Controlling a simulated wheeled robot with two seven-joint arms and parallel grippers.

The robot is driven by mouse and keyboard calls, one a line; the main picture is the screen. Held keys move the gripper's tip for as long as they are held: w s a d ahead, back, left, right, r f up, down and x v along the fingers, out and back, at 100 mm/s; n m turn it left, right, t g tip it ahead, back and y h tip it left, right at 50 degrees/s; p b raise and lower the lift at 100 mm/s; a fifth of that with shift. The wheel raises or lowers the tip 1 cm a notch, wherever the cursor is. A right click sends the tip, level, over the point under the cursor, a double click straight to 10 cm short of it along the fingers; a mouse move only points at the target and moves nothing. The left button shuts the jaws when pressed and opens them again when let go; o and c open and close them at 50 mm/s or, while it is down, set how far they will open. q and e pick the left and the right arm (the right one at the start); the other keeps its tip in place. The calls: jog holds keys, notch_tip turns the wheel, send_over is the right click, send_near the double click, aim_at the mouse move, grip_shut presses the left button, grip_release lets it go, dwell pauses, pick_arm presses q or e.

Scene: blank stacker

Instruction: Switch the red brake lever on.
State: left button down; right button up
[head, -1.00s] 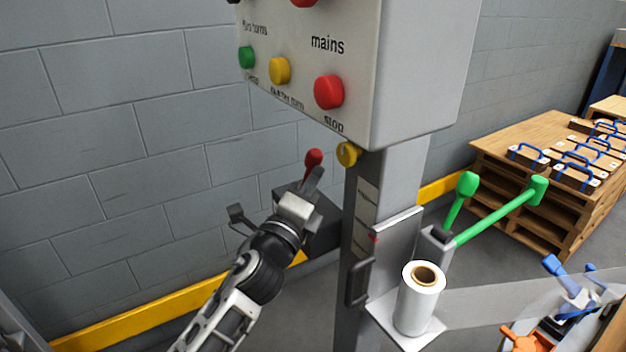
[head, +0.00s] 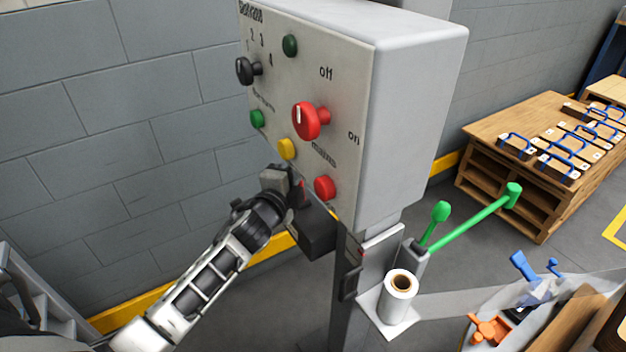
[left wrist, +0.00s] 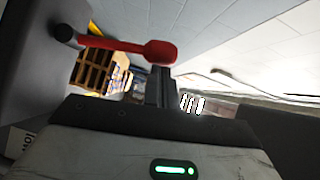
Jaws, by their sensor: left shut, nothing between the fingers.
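The red brake lever shows in the left wrist view (left wrist: 130,46) as a red rod with a rounded knob, running sideways from a dark pivot at the left. My left gripper (head: 276,180) is shut and empty beside the lever. In the left wrist view its fingertips (left wrist: 160,76) are right by the knob end; I cannot tell if they touch it. My right gripper is out of view.
The grey control panel (head: 415,110) hangs just right of my left gripper, with a red mains switch (head: 306,120) and several buttons. A film roll (head: 400,284) and green levers (head: 470,225) stand lower right. A block wall (head: 120,150) is behind.

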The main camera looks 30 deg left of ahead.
pick_arm(q)
jog(key=a, duration=0.1)
jog(key=w+a, duration=0.1)
jog(key=shift+w+a+p, duration=0.3)
jog(key=shift+p, duration=0.1)
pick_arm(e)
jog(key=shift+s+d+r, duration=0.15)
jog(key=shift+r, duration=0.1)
pick_arm(q)
jog(key=shift+a+r, duration=0.15)
jog(key=shift+a, duration=0.05)
jog(key=shift+d, duration=0.1)
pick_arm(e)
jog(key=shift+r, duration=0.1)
pick_arm(q)
jog(key=s+d+r+p, duration=0.1)
jog(key=s+d, duration=0.1)
jog(key=s, duration=0.4)
jog(key=s+d+r, duration=0.1)
jog(key=s+r, duration=0.1)
jog(key=s, duration=0.4)
jog(key=shift+d+r+p, duration=0.2)
jog(key=shift+d+p, duration=0.2)
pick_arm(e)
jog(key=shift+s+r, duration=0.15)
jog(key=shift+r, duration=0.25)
pick_arm(q)
jog(key=shift+s, duration=0.1)
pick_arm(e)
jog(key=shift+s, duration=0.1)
